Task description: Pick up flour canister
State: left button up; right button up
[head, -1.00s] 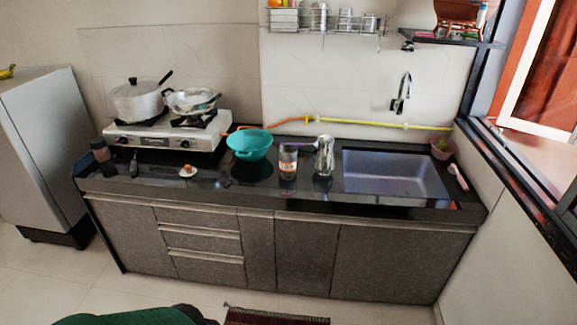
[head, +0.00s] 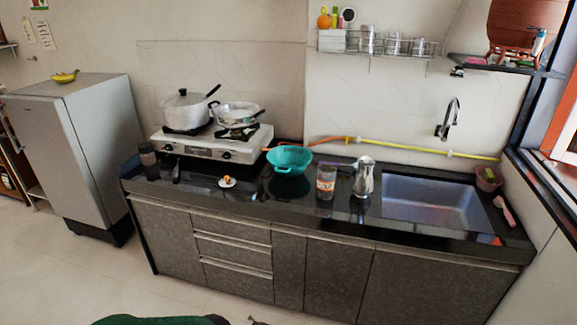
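A clear canister with an orange and white label (head: 326,182) stands upright on the black counter (head: 225,198), left of the sink. It may be the flour canister, but its label is too small to read. A shiny metal jug (head: 363,177) stands just to its right. A dark bottle-like container (head: 149,160) stands at the counter's left end. Neither of my grippers is in view.
A teal colander (head: 290,158) sits left of the canister. A stove (head: 200,147) with a pot (head: 186,108) and a pan is further left. A sink (head: 435,203) is at right. A dark green shape (head: 155,321) shows at the bottom edge.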

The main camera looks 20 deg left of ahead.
aim_at(326, 182)
jog(key=i+l, duration=0.1)
jog(key=i, duration=1.15)
jog(key=i+l, duration=0.1)
jog(key=i, duration=0.2)
jog(key=i+l, duration=0.15)
jog(key=i, duration=0.15)
jog(key=i+u, duration=0.05)
